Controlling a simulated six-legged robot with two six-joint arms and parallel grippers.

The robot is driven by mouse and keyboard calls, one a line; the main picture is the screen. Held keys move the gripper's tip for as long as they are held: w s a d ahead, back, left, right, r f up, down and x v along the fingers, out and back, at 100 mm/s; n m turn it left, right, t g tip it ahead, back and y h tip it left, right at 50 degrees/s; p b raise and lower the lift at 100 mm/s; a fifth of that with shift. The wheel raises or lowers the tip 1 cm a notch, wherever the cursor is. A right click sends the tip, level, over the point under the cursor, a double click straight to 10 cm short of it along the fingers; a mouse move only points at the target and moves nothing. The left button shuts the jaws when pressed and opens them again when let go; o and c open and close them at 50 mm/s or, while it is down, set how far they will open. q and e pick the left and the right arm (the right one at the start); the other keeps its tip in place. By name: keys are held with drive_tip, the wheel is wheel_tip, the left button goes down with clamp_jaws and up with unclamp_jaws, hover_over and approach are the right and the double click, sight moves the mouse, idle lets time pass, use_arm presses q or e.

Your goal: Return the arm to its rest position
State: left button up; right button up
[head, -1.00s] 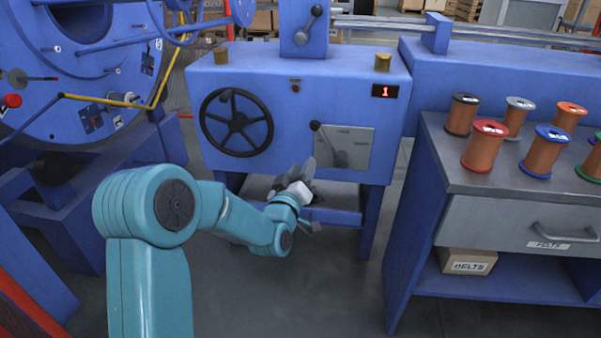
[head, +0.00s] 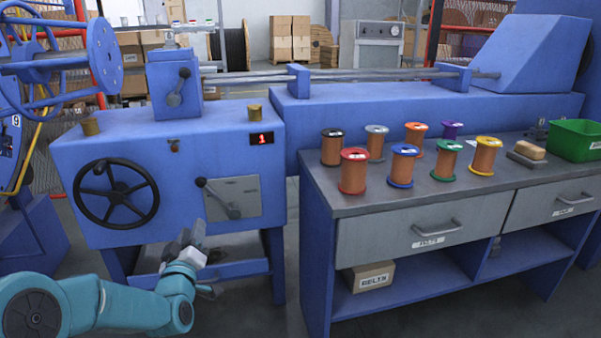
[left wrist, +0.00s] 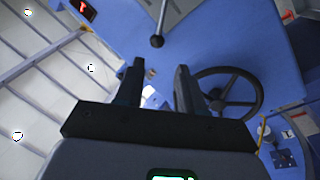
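My left arm (head: 120,303) is teal and comes in low at the left of the head view. Its gripper (head: 192,240) points up in front of the lower part of the blue machine housing (head: 100,145), below the grey lever plate (head: 236,198). In the left wrist view the two dark fingers of the left gripper (left wrist: 157,85) stand apart with nothing between them. The black handwheel (left wrist: 228,93) shows just right of the fingers there, and a lever with a black knob (left wrist: 157,40) shows above them. My right gripper is not in view.
The strander's wheel frame (head: 30,65) is at the left. Grey floor shows between machine and bench.

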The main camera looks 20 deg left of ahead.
use_arm(q)
drive_tip(key=w+d+r+m+h+p, duration=0.15)
drive_tip(key=d+r+p, duration=0.55)
drive_tip(key=p, duration=0.8)
drive_tip(key=s+d+m+g+h+p, duration=0.2)
drive_tip(key=s+d+g+h+p, duration=0.25)
drive_tip(key=d+p, duration=0.75)
drive_tip(key=s+d+f+m+g+h+p, duration=0.1)
drive_tip(key=s+d+m+g+p, duration=0.1)
drive_tip(key=s, duration=0.7)
drive_tip(key=s+d+f+m+g+h+p, duration=0.1)
drive_tip(key=s+d+g+h+p, duration=0.1)
drive_tip(key=s+d+g+p, duration=0.3)
drive_tip(key=s+d+f+m+g+h+p, duration=0.2)
drive_tip(key=s+g+p, duration=0.4)
drive_tip(key=s, duration=0.6)
drive_tip(key=shift+s+d+m, duration=0.35)
drive_tip(key=shift+s+d, duration=0.05)
drive_tip(key=shift+d, duration=0.45)
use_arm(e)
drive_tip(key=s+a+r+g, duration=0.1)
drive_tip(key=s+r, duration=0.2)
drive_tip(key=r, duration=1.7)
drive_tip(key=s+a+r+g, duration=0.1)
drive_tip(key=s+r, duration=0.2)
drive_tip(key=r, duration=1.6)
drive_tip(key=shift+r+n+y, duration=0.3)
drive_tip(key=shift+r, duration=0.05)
